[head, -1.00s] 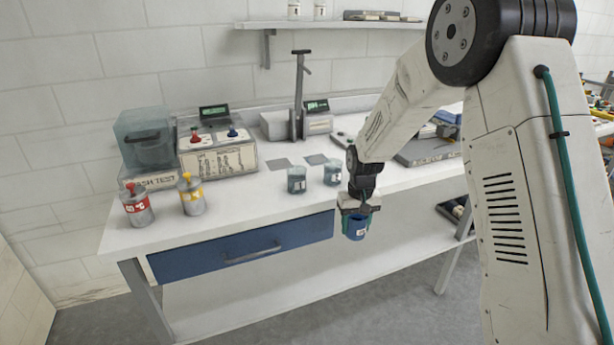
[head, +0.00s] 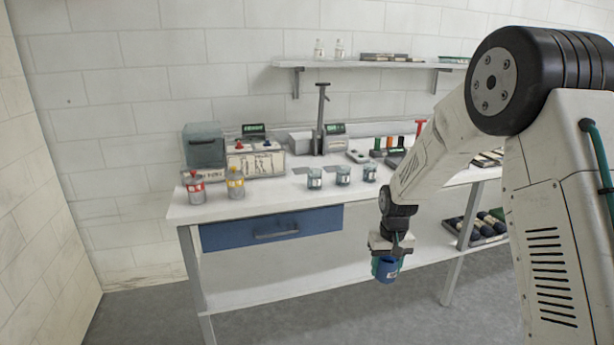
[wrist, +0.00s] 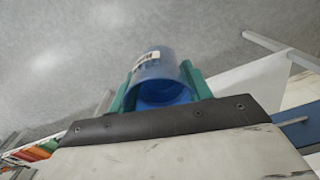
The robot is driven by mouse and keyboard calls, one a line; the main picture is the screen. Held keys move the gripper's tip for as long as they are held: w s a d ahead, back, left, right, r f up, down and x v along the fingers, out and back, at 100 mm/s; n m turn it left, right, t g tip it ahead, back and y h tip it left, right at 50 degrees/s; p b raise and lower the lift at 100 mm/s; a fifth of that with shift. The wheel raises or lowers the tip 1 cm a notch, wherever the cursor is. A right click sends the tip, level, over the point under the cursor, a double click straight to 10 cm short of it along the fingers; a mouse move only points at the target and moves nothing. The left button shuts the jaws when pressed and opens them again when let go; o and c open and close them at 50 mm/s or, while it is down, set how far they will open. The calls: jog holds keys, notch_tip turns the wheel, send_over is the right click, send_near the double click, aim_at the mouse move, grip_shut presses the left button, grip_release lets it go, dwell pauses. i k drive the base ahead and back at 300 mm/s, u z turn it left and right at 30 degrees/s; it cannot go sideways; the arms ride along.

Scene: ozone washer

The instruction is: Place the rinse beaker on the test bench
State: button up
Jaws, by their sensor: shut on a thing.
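The rinse beaker (head: 386,268) is a small blue cup with a pale label, held in my gripper (head: 388,262). In the wrist view the blue beaker (wrist: 158,72) sits between the two green fingers of my gripper (wrist: 157,82), which are shut on it. The test bench (head: 262,202) is white with a blue drawer and stands behind and to the left of the beaker. My gripper hangs in front of the bench's front edge, over the floor, apart from the bench. In the picture, the beaker is lower than the bench top.
Several clear beakers (head: 343,176) stand near the bench's middle front. A beige device (head: 258,163) and a post stand (head: 320,120) are behind. Bare bench top lies between cans and beakers.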

aim_at(302, 171)
jog(key=z, duration=0.9)
jog(key=i, duration=0.7)
jog(key=u, duration=0.35)
